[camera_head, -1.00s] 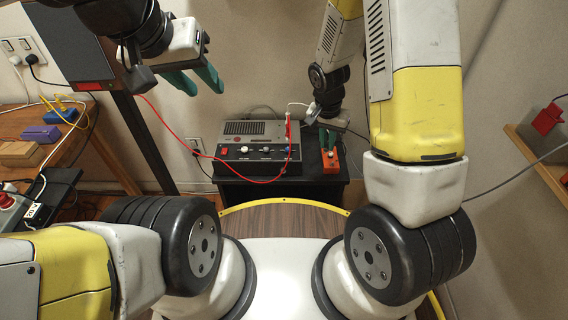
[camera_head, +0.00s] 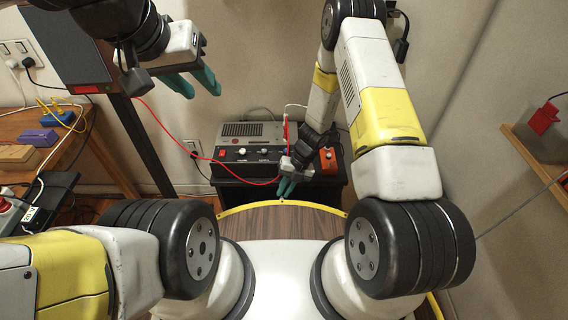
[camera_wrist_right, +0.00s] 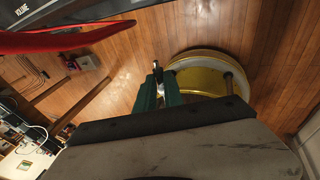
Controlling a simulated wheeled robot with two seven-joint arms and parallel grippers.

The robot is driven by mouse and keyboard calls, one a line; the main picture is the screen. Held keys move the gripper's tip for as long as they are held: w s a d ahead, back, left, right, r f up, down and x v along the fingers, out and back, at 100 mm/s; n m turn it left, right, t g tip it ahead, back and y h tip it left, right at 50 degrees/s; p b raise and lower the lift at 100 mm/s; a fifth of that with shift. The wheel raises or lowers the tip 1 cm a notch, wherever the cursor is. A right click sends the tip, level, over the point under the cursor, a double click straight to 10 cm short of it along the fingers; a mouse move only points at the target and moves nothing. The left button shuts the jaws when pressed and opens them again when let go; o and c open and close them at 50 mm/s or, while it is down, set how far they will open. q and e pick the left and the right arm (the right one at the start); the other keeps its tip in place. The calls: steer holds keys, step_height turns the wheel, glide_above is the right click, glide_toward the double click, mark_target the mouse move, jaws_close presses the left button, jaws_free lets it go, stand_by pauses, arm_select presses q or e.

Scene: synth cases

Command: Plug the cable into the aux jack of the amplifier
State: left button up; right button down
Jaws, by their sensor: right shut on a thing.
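The amplifier (camera_head: 243,132), a grey box with a dark knobbed front, stands on a black stand in the head view. Its panel edge (camera_wrist_right: 24,10), lettered "VOLUME", shows in the right wrist view. The aux jack cannot be made out. A red cable (camera_head: 172,130) hangs in a loop across the amplifier's front; a red strip (camera_wrist_right: 60,40) is close to the wrist camera. My right gripper (camera_head: 285,190) is low before the stand's right part, shut on a small dark, greyish thing (camera_wrist_right: 157,74), too small to identify. My left gripper (camera_head: 203,92) is open and empty, upper left.
An orange box (camera_head: 328,160) sits right of the amplifier on the black stand (camera_head: 240,190). A wooden bench (camera_head: 75,150) with several blocks and cables is at left. A wooden shelf (camera_head: 530,158) with a red connector (camera_head: 544,118) is at right.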

steer(key=shift+w, duration=2.9)
steer(key=shift+w, duration=0.9)
steer(key=shift+w, duration=0.3)
steer(key=c, duration=1.4)
jaws_free()
steer(key=shift+o, duration=0.2)
steer(key=v, duration=0.7)
steer(key=shift+r, duration=0.35)
steer(key=shift+w+d, duration=0.1)
steer(key=shift+d, duration=0.05)
